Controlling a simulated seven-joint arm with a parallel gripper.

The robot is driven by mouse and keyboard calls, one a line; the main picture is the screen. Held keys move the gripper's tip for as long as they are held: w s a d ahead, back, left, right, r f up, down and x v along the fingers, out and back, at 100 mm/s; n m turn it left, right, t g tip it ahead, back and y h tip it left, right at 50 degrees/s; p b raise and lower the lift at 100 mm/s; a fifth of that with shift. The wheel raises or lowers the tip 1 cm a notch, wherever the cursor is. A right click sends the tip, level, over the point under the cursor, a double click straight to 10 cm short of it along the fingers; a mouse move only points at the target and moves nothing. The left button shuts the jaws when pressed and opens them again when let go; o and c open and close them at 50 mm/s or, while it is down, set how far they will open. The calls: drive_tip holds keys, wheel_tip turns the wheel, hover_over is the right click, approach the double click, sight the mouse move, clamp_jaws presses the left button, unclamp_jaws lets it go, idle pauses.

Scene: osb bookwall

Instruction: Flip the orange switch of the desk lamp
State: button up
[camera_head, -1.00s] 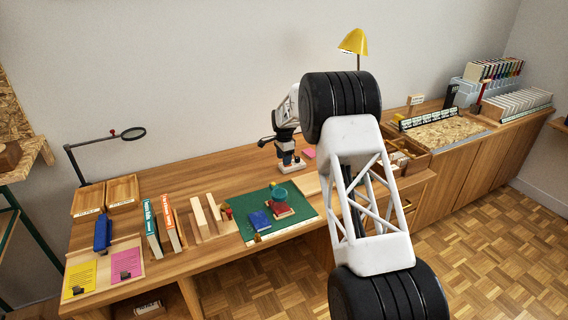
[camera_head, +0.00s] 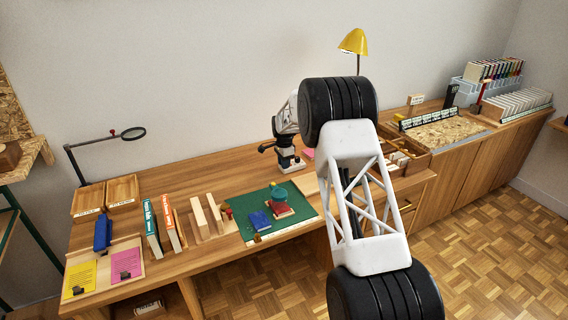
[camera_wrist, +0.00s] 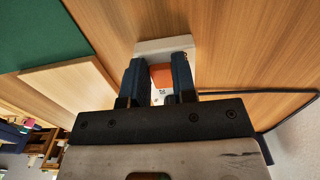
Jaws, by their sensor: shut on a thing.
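The desk lamp's yellow shade (camera_head: 353,42) rises behind my arm near the wall in the head view, and my arm hides most of its stem. The lamp's pale base (camera_wrist: 152,46) shows beyond the fingers in the wrist view. The orange switch (camera_wrist: 161,77) lies between the two dark fingers of my gripper (camera_wrist: 158,66), which are shut on it. In the head view my gripper (camera_head: 287,156) points down at the desk, low over a pale base. I cannot tell whether the lamp is lit or which way the switch is tipped.
A green mat (camera_head: 252,231) with a blue book (camera_head: 260,220) and a red stack lies in front of my gripper. Upright books (camera_head: 151,230) and wooden trays stand left. A wooden box (camera_head: 412,160) stands right, partly behind my arm.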

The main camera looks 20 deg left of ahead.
drive_tip(key=shift+d+r+g+y, duration=0.1)
drive_tip(key=shift+g+y, duration=0.3)
drive_tip(key=o, duration=0.9)
drive_tip(key=shift+w+r, duration=0.1)
drive_tip(key=shift+w+d+r, duration=0.15)
drive_tip(key=shift+r, duration=1.75)
drive_tip(key=shift+w+d+r, duration=0.1)
drive_tip(key=shift+d+r, duration=0.05)
drive_tip(key=shift+r, duration=1.75)
